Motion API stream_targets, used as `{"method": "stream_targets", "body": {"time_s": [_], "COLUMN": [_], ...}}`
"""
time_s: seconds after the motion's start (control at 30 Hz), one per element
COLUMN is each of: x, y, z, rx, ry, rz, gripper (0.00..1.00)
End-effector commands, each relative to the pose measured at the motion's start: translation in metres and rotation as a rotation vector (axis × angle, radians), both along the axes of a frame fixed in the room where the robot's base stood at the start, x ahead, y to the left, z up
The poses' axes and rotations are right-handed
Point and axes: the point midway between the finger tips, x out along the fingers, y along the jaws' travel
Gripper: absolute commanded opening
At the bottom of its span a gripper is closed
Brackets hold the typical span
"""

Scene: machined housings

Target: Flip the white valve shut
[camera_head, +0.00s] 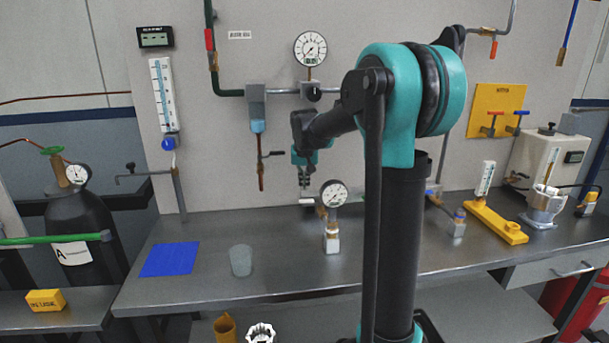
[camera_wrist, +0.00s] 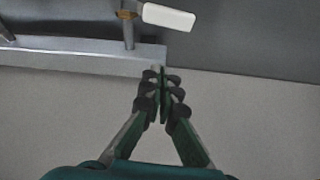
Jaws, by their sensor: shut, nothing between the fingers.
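The white valve handle (camera_wrist: 168,16) is a flat white lever at the top of the wrist view. It points right from a brass fitting (camera_wrist: 127,13) on a short grey pipe. In the head view a small pale piece (camera_head: 307,201), which looks like the same handle, shows low against the wall panel, behind the gauge. My gripper (camera_wrist: 162,78) is shut and empty, its fingertips together below the handle in the wrist picture and apart from it. In the head view my gripper (camera_head: 304,186) hangs just above the pale piece.
A dial gauge on a block (camera_head: 333,196) stands on the steel bench (camera_head: 290,265) near my gripper. A clear cup (camera_head: 241,260) and a blue mat (camera_head: 170,259) lie left. A grey bar (camera_wrist: 80,57) runs below the valve in the wrist view. Pipes line the wall panel.

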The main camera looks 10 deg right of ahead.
Motion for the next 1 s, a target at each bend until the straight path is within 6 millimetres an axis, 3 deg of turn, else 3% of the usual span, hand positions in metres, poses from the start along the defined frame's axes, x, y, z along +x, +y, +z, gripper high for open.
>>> {"method": "stream_targets", "body": {"time_s": [0.17,0.5,1.0], "x": [0.005,-0.029,-0.036], "y": [-0.001,0.004,0.005], "z": [-0.024,-0.022,-0.022], "rx": [0.0,0.0,0.0], "ry": [0.0,0.0,0.0], "rz": [0.0,0.0,0.0], "gripper": [0.0,0.0,0.0]}}
